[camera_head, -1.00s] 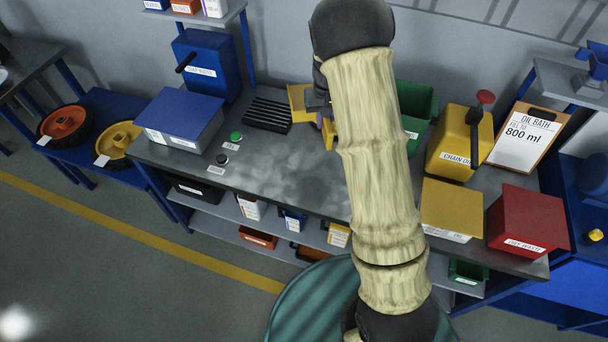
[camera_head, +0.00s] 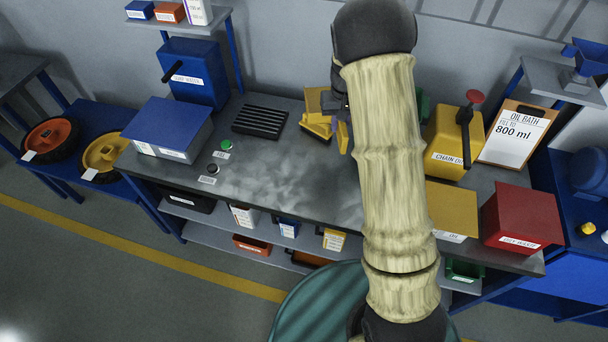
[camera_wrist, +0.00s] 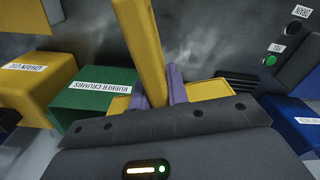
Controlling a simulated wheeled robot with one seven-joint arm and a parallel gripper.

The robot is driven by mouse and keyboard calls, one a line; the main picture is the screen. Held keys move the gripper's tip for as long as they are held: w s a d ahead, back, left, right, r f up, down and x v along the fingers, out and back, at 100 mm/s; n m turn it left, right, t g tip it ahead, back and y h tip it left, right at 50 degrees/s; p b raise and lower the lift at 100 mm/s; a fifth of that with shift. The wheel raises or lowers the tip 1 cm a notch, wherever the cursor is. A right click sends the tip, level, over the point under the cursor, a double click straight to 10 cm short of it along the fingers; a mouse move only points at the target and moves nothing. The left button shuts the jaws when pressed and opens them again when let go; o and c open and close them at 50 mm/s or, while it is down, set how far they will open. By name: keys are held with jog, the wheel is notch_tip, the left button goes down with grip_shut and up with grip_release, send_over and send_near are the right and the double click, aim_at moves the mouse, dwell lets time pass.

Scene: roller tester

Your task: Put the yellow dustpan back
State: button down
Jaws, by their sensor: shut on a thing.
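My gripper (camera_head: 338,118) is shut on the yellow dustpan (camera_head: 318,101) above the back middle of the workbench. In the wrist view the purple fingers of my gripper (camera_wrist: 159,90) close on both sides of a long yellow bar of the dustpan (camera_wrist: 146,45). Flat yellow parts show on both sides behind the fingers. My arm and gripper hide part of the dustpan in the head view. I cannot tell whether its lower edge touches the bench.
A green rubber crumbs bin (camera_wrist: 95,98) stands close beside the dustpan, mostly hidden by my arm in the head view. The yellow chain oil box (camera_head: 446,140) is right of it. A black grate (camera_head: 260,121) lies left. The bench's front middle (camera_head: 290,180) is clear.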

jog(key=shift+d, duration=0.3)
